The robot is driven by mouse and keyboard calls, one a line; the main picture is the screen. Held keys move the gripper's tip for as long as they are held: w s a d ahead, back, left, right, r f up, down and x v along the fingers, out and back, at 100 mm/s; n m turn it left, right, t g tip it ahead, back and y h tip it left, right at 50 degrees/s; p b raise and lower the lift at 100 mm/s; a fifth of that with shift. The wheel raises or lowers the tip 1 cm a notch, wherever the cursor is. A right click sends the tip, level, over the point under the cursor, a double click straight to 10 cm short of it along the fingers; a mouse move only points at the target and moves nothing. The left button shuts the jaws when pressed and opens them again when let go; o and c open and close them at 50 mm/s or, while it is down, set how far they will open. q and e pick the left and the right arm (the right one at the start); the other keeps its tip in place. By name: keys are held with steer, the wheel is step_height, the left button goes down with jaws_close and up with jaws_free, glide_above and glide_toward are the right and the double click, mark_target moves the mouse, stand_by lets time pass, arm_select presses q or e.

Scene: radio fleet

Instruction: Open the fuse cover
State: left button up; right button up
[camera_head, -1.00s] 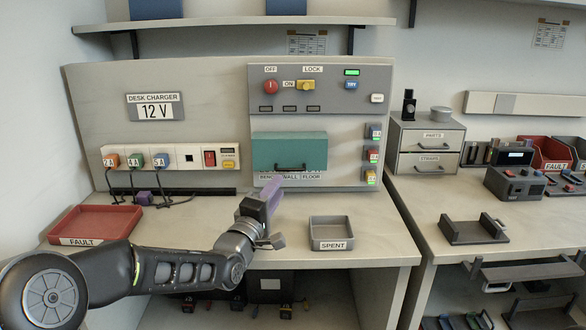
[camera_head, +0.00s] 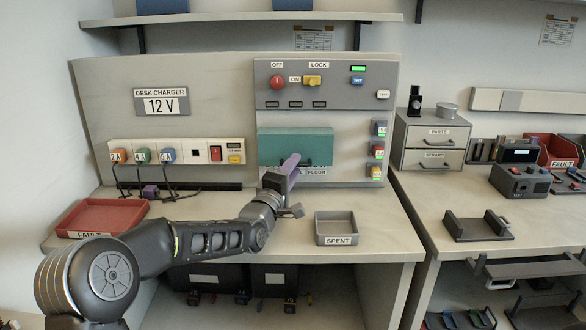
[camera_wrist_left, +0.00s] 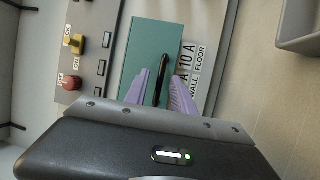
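The fuse cover (camera_head: 290,140) is a teal panel on the grey board behind the bench. It looks closed, with a dark bar handle near its lower edge, partly hidden by my gripper in the head view. In the left wrist view, the teal cover (camera_wrist_left: 145,48) and its black handle (camera_wrist_left: 164,66) show clearly. My left gripper (camera_head: 291,162) is in front of the cover's lower edge. Its purple fingers (camera_wrist_left: 160,78) are apart, one on each side of the handle, with gaps between. Whether the handle lies fully between the fingertips is unclear. My right gripper is out of view.
Above the cover are a red knob (camera_head: 277,82) and a yellow lock switch (camera_head: 312,80). Fuse modules (camera_head: 379,128) line the cover's right. A grey spent tray (camera_head: 337,240) and a red fault tray (camera_head: 108,230) stand on the bench, with bare bench between.

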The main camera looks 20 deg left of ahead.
arm_select(q)
steer(key=shift+c, duration=0.2)
jaws_close()
stand_by(1.2)
